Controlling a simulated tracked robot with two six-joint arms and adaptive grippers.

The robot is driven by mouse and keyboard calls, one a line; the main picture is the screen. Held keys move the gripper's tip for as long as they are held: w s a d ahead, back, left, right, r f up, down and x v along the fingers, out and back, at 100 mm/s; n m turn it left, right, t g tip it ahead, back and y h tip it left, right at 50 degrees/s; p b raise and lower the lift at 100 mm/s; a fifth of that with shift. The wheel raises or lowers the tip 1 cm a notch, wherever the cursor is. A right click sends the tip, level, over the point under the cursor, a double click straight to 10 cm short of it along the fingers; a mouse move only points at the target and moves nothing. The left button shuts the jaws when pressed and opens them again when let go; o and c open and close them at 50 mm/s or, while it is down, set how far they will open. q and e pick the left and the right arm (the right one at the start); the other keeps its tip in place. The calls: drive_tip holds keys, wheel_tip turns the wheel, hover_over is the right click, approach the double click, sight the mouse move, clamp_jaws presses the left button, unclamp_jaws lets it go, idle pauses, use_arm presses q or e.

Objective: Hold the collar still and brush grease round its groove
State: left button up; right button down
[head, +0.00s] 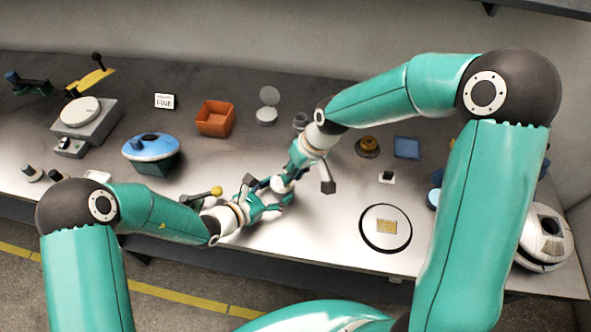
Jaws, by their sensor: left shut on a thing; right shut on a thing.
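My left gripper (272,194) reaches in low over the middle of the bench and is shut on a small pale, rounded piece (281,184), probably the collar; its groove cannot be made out. My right gripper (300,170) comes down from the upper right, close above and beside the left one. It is shut, but what it grips is hidden among the fingers; I cannot make out a brush. The two grippers overlap in view, so I cannot tell whether their loads touch. A small open round tin (266,116) with a raised lid (269,95) stands behind them; its contents are unclear.
An orange bin (215,118), a blue-topped container (151,148) and a scale (86,118) stand to the left. A round white plate (385,242), a blue block (407,148) and a brass-topped part (368,145) lie to the right. The bench's front edge is close.

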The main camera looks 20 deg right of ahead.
drive_tip(key=shift+a, duration=0.85)
drive_tip(key=shift+w, duration=0.15)
drive_tip(key=shift+w, duration=1.3)
drive_tip(key=shift+s, duration=1.45)
idle(0.3)
drive_tip(key=shift+r, duration=3.5)
